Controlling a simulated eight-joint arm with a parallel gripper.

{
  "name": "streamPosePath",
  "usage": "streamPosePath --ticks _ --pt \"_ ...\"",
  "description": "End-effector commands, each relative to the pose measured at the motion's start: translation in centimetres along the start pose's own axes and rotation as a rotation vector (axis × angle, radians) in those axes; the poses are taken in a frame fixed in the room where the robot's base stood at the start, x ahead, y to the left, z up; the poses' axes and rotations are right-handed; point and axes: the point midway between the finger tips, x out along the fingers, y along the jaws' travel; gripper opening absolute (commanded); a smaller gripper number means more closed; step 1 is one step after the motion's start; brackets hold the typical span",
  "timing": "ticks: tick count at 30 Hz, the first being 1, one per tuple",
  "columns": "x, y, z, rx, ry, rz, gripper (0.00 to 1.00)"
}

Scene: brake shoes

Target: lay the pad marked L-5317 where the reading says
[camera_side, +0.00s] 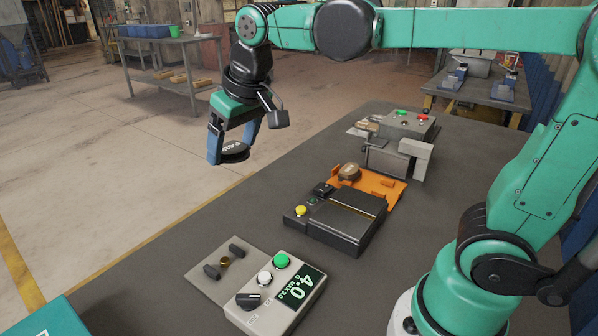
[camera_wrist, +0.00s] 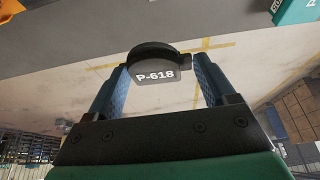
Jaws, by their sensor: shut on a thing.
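My gripper (camera_side: 233,150) is shut on a dark round-edged pad (camera_side: 236,155), held in the air beyond the table's far left edge. I can read no L-5317 marking anywhere. A grey gauge box (camera_side: 262,312) at the front has a display (camera_side: 297,288) showing a large 4.0 and a smaller line that seems to read MAX 3.0. Beside it a plate (camera_side: 207,259) carries a brass post and two black pegs, with no pad on it.
A black box with a yellow button (camera_side: 337,224) stands mid-table. Behind it an orange tray (camera_side: 385,186) holds a brown round piece (camera_side: 349,172). A grey fixture with green and red buttons (camera_side: 397,140) stands farther back. Bare table (camera_side: 210,222) lies left of these.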

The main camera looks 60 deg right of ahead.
Motion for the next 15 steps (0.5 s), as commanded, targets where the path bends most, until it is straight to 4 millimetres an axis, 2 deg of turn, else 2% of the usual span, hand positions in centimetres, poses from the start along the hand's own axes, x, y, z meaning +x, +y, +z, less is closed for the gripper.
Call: streamPosePath --ticks 1,6,10,15 --pt "0.5 2.2 0.8 0.016 0.000 0.006 0.00" --pt "2.0 8.9 4.4 0.021 0.002 0.007 0.00" --pt "2.7 12.8 7.9 0.019 0.002 0.005 0.00" --pt "3.1 16.0 11.9 0.011 0.002 0.003 0.00"
